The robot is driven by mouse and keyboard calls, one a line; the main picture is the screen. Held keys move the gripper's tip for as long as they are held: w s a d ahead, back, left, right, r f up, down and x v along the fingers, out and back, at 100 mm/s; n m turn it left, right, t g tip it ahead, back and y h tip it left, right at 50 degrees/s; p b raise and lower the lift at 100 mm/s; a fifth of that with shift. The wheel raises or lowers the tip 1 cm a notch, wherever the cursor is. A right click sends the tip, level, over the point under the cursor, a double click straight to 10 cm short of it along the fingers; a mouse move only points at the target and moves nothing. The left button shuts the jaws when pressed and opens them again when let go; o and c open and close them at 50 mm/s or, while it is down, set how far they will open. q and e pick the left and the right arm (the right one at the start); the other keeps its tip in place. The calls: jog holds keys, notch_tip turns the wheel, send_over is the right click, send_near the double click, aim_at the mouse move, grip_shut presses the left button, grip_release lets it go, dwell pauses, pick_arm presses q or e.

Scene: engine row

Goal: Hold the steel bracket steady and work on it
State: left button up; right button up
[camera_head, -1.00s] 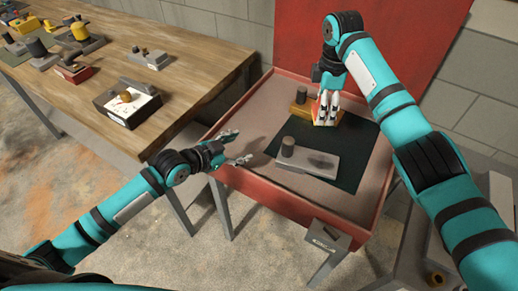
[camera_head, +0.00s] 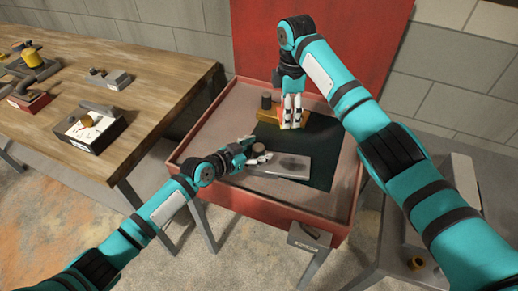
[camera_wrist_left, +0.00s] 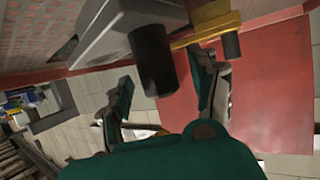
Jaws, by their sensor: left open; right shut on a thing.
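The steel bracket (camera_head: 285,165) is a flat grey piece with a dark upright post (camera_head: 259,150) at its left end. It lies on a dark mat in the red-rimmed tray. My left gripper (camera_head: 246,153) is open at the post. In the left wrist view the post (camera_wrist_left: 152,60) shows between the spread fingers, with the grey bracket (camera_wrist_left: 105,35) behind; whether they touch is unclear. My right gripper (camera_head: 291,122) is shut on the right end of a yellow bracket (camera_head: 264,115), behind the steel one. Its fingers hide that end.
The red tray rim (camera_head: 265,213) borders the work area, with a red panel (camera_head: 320,50) behind. A wooden table (camera_head: 150,85) on the left holds several parts. A grey box (camera_head: 309,236) hangs at the tray's front. The mat's right side is clear.

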pick_arm(q)
jog(key=shift+w+d+f, duration=0.25)
jog(key=shift+w+d, duration=0.15)
grip_shut()
dwell(0.4)
